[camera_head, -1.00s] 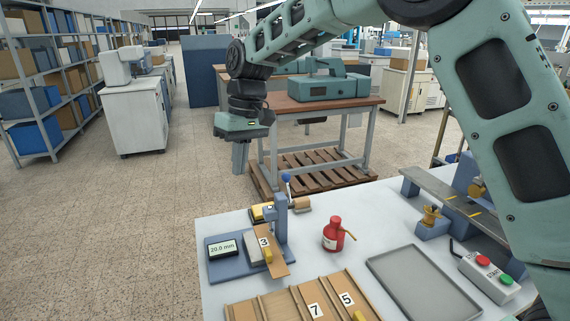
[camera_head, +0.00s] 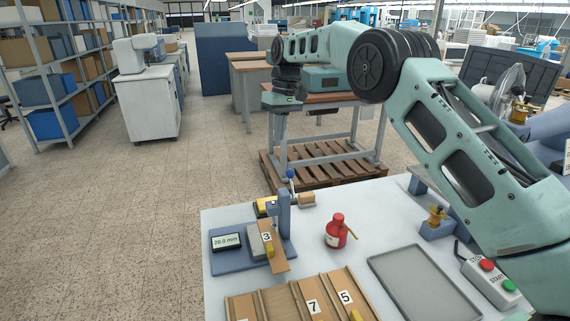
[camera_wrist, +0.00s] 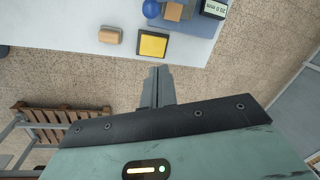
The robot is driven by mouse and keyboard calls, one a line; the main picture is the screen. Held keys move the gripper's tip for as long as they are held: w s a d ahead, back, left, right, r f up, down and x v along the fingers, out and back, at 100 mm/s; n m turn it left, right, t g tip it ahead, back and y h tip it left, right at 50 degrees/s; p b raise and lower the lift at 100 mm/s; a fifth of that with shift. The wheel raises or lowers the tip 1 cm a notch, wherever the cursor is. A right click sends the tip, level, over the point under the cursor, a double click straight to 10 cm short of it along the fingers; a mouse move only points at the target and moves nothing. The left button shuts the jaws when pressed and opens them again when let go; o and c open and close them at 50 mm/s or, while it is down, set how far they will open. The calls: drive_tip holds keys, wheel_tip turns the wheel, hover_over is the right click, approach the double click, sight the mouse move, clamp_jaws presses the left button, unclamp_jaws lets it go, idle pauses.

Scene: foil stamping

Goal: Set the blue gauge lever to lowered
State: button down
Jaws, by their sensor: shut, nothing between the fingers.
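The blue gauge (camera_head: 284,215) stands at the left of the white table, with a display (camera_head: 227,242) reading 20.0 mm. Its lever ends in a round blue knob (camera_head: 290,173), which is at the top of the post, raised. The knob also shows at the top of the wrist view (camera_wrist: 151,9). A brown strip labelled 3 (camera_head: 277,258) lies at the gauge's foot. My gripper (camera_head: 282,104) is in the air beyond the table's far edge, apart from the lever. In the wrist view its fingers (camera_wrist: 158,72) are shut and empty, over the floor.
A yellow pad (camera_wrist: 153,44) and a wooden block (camera_wrist: 110,35) lie near the gauge at the table's edge. A red bottle (camera_head: 337,232), a grey tray (camera_head: 421,284) and a start/stop box (camera_head: 489,276) stand to the right. A pallet (camera_head: 323,163) is on the floor behind.

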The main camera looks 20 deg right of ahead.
sight(292, 186)
drive_tip(key=s+f+p, duration=0.4)
drive_tip(key=f+p, duration=0.2)
drive_tip(key=f, duration=0.2)
drive_tip(key=shift+f, duration=0.3)
drive_tip(key=shift+s+d+b, duration=0.1)
drive_tip(key=shift+s+b, duration=0.05)
drive_tip(key=shift+b, duration=0.35)
